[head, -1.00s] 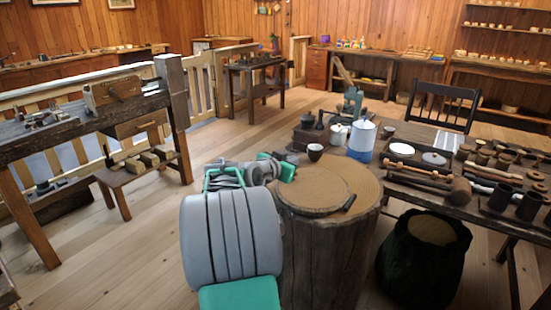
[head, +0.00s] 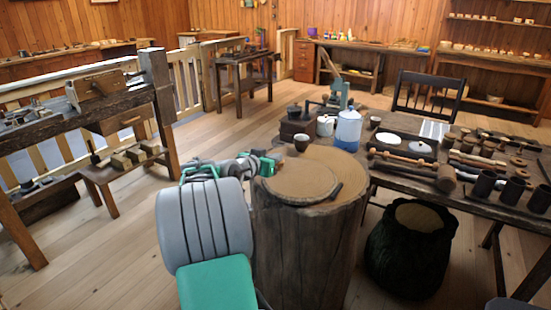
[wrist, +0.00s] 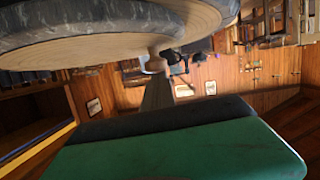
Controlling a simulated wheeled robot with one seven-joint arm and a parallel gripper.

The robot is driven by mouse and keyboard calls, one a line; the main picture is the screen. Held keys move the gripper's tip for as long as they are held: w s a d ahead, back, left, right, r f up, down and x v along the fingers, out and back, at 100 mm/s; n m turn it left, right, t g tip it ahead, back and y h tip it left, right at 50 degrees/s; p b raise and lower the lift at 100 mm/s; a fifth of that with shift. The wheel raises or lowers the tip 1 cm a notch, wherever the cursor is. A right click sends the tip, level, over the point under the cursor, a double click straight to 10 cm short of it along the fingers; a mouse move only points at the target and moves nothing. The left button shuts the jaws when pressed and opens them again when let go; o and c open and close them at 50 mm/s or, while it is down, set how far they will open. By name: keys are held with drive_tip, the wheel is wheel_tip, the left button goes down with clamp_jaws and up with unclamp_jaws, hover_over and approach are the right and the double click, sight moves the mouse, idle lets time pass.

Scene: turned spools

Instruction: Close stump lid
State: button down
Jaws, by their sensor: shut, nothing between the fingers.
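The stump (head: 305,250) is a wide bark-sided log in front of me. Its lid (head: 302,181) is a round pale wooden disc with a dark rim, lying over the left and front part of the top. A small dark piece (head: 336,191) sits at the lid's right edge. I cannot tell whether the lid is fully seated. My gripper (head: 268,163) is shut and empty at the stump's far left edge, beside the lid. In the wrist view, a bark-edged wooden disc (wrist: 190,25) looms close above the green and black gripper parts; its contact with them is unclear.
A work table (head: 400,180) with a blue-white jug (head: 348,129), cups, mallets and other tools stands close behind and right of the stump. A dark sack (head: 411,245) stands on the floor at right. A workbench (head: 80,115) is at left, with open floor between.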

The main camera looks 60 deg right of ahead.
drive_tip(key=r, duration=0.2)
drive_tip(key=a+r+p, duration=0.1)
drive_tip(key=r, duration=0.1)
drive_tip(key=shift+w+r, duration=0.15)
drive_tip(key=shift+w, duration=0.05)
drive_tip(key=w+a+n+t+y+p, duration=0.2)
drive_tip(key=w+a+n+p, duration=0.15)
drive_tip(key=a, duration=0.65)
drive_tip(key=w+a+r+n+t+y+p, duration=0.1)
drive_tip(key=w+a+n+t+y+p, duration=0.3)
drive_tip(key=a, duration=0.6)
drive_tip(key=w+a+n+y, duration=0.1)
drive_tip(key=w+a, duration=0.4)
drive_tip(key=a, duration=0.5)
drive_tip(key=s+a+n+y+p, duration=0.3)
drive_tip(key=s+a+n+y, duration=0.1)
drive_tip(key=a, duration=1)
drive_tip(key=s+a+f+n+g+y+p, duration=0.1)
drive_tip(key=s+a+n+y+p, duration=0.2)
drive_tip(key=a, duration=1.1)
drive_tip(key=s+n, duration=0.2)
drive_tip(key=n, duration=0.1)
drive_tip(key=shift+a+f+y, duration=0.25)
drive_tip(key=shift+y, duration=0.15)
